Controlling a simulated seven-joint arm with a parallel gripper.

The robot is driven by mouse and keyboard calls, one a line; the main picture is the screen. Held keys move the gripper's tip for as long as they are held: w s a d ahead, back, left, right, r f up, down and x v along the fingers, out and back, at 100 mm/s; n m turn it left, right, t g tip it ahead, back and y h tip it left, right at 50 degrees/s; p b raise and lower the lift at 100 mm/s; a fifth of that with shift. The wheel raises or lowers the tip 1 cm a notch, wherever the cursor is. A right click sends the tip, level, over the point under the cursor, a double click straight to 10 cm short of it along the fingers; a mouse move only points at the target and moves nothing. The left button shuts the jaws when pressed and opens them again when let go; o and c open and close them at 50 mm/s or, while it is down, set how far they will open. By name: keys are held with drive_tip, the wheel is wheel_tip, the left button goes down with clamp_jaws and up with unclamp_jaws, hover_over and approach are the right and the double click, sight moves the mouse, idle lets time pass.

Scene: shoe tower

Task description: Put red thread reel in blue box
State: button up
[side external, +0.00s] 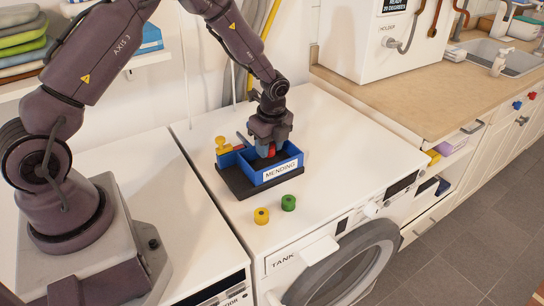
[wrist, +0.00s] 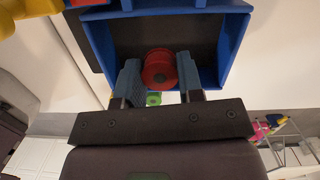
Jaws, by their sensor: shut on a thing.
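The red thread reel (wrist: 160,68) is held between my gripper's two fingers in the wrist view. In the side view a bit of the red reel (side external: 271,150) shows just above the front wall of the blue box. My gripper (side external: 270,145) points down over the blue box (side external: 284,173), which is labelled MENDING and sits on the white washing machine. The wrist view shows the dark box floor behind the reel and the blue box wall (wrist: 236,55) to its right. I cannot tell whether the reel touches the floor.
A yellow reel (side external: 261,216) and a green reel (side external: 288,203) stand in front of the box. A yellow item (side external: 222,146) and a red item are at the box's left end. The washing machine top is clear to the right of the box.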

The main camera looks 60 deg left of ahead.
drive_tip(key=shift+w+a+f, duration=0.1)
drive_tip(key=shift+w+f, duration=0.35)
drive_tip(key=shift+f, duration=1.7)
drive_tip(key=shift+f, duration=0.1)
drive_tip(key=o, duration=0.9)
